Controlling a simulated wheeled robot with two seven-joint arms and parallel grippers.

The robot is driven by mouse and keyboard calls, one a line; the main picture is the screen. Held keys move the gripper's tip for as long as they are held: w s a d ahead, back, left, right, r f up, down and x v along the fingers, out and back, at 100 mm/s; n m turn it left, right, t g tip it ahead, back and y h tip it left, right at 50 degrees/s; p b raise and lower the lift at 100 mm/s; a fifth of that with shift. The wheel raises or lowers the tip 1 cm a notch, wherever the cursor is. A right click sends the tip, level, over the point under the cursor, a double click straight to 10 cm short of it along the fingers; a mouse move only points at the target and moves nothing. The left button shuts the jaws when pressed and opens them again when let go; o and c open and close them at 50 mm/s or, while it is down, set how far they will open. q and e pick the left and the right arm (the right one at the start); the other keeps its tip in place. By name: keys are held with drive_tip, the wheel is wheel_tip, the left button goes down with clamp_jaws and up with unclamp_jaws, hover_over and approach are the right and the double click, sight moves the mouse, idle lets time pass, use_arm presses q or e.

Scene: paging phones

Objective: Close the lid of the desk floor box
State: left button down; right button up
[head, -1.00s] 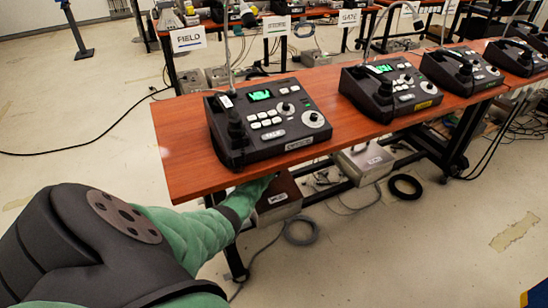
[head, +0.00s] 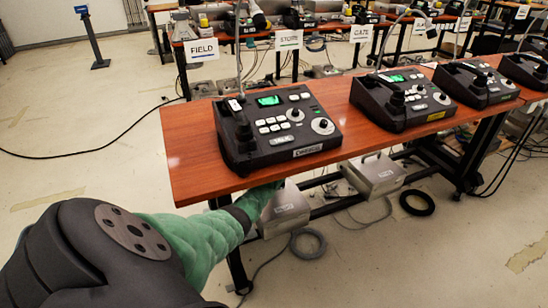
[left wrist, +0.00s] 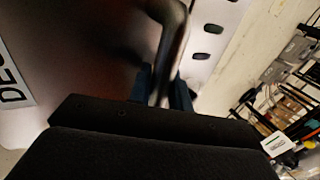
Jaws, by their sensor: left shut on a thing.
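My left arm reaches under the desk edge to the box's left side, and the gripper's tips are hidden there. In the left wrist view my left gripper (left wrist: 162,88) is shut on a metal handle (left wrist: 172,40). A dark surface with part of a label (left wrist: 14,88) lies left of the handle. My right gripper is not in view.
The wooden desk (head: 190,150) carries several black paging phones, the nearest one (head: 275,128) above the box. A second metal box (head: 374,175) stands to the right under the desk.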

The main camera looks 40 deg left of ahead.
use_arm(q)
drive_tip(key=shift+d+f, duration=0.1)
drive_tip(key=shift+f, duration=0.05)
drive_tip(key=c, duration=1.3)
unclamp_jaws()
drive_tip(key=shift+s, duration=0.1)
drive_tip(key=p+v, duration=0.2)
drive_tip(key=v, duration=0.4)
drive_tip(key=shift+v, duration=1)
